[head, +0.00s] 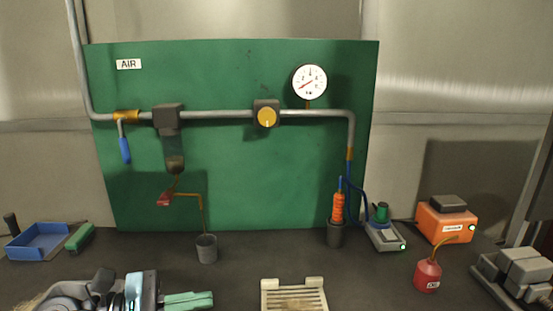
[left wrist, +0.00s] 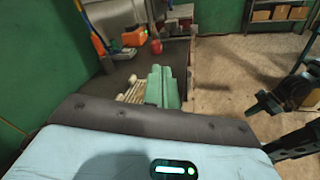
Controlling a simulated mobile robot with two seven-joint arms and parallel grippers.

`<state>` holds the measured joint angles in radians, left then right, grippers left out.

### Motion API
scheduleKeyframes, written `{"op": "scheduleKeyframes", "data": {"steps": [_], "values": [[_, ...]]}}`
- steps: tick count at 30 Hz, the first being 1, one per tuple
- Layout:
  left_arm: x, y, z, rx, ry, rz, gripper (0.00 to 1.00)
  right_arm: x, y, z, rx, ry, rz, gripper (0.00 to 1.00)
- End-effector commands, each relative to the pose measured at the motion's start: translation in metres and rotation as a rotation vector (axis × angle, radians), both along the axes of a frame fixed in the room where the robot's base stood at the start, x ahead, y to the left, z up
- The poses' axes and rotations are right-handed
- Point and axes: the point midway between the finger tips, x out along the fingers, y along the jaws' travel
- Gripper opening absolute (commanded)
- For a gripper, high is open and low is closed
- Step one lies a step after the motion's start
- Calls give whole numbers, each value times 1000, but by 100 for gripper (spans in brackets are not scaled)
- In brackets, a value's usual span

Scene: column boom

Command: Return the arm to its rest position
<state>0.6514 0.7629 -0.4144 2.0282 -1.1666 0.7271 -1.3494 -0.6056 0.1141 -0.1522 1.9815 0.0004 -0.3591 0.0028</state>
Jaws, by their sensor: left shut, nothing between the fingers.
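My left gripper (head: 190,300) enters low in the head view, with green fingers pointing right above the front of the dark bench. The fingers lie together, shut, with nothing between them. The same green fingers (left wrist: 163,88) show in the left wrist view, beyond the pale blue wrist cover (left wrist: 150,155). My left arm lies along the bottom edge of the head view, and most of it is out of the picture. My right gripper is not seen in the head view. A dark arm part at the right of the left wrist view cannot be told clearly.
A slatted cream rack (head: 294,294) lies right of the fingers. A grey cup (head: 206,248) stands behind them. A blue tray (head: 38,242) is at left. A red oil can (head: 427,275) and orange box (head: 446,222) stand at right. The green panel (head: 240,180) carries the air pipe.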

Motion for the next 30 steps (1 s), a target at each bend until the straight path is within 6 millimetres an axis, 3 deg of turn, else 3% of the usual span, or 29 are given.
{"op": "scheduleKeyframes", "data": {"steps": [3,8,14,20,24,25,30], "values": [[-6,-5,-16,-292,338,64,0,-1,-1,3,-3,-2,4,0],[-8,5,-48,-676,793,164,0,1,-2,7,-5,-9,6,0],[-21,30,-119,-1177,1357,317,0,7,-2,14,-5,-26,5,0],[-68,58,-217,-1729,1862,513,0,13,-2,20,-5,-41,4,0],[-127,70,-286,-2152,2128,672,0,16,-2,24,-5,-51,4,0],[-141,72,-299,2161,-2094,-682,0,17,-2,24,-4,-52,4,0],[-214,73,-351,1950,-1672,-639,0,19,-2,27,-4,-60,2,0]]}}
